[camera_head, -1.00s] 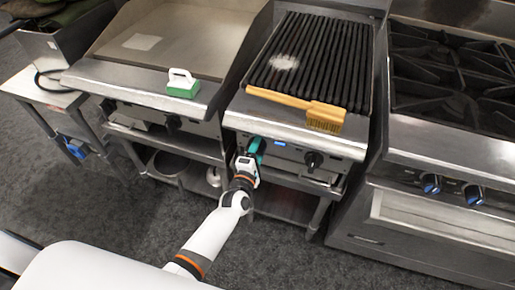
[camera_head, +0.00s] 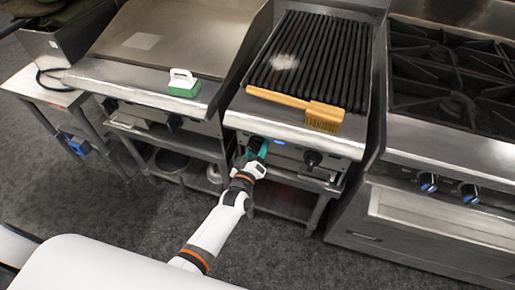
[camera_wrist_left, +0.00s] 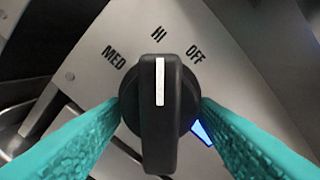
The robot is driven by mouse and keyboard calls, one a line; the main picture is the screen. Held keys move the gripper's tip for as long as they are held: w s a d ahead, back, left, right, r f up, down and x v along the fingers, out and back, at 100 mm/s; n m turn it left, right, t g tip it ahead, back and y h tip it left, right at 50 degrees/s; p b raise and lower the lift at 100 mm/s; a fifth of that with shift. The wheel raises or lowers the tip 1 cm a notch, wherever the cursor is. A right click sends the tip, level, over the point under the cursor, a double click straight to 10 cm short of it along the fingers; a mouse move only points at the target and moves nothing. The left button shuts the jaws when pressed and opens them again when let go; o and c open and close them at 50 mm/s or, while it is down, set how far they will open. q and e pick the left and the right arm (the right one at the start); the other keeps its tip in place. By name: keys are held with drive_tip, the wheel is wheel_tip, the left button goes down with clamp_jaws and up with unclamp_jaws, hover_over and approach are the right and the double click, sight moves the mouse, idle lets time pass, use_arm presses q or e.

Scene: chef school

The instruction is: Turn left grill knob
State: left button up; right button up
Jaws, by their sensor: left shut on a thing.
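The grill (camera_head: 292,133) stands in the middle of the head view, with a steel front panel. My left gripper (camera_head: 257,149), with teal fingers, is at its left knob, which it mostly hides in the head view. In the left wrist view the black left knob (camera_wrist_left: 160,130) sits between the teal fingers, one on each side, and the gripper is shut on it. The knob's white line points up toward the HI label, between MED on the left and OFF on the right. The grill's right knob (camera_head: 312,158) is free. My right gripper is not in view.
A wooden-handled brush (camera_head: 290,101) lies along the grill's front edge. A green-and-white scrubber (camera_head: 183,86) sits on the griddle (camera_head: 155,80) to the left. A burner range (camera_head: 445,150) with blue-marked knobs stands right. A blue light shows beside the left knob.

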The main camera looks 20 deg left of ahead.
use_arm(q)
drive_tip(key=m, duration=0.4)
drive_tip(key=shift+a+f+m, duration=0.1)
drive_tip(key=shift+f+m, duration=0.1)
drive_tip(key=shift+m, duration=0.1)
drive_tip(key=m, duration=0.4)
drive_tip(key=shift+a+p, duration=0.15)
drive_tip(key=shift+p, duration=0.25)
drive_tip(key=shift+m, duration=0.3)
drive_tip(key=o, duration=0.7)
drive_tip(key=shift+c, duration=0.2)
drive_tip(key=s, duration=1.2)
drive_tip(key=shift+a, duration=0.25)
drive_tip(key=shift+f, duration=0.1)
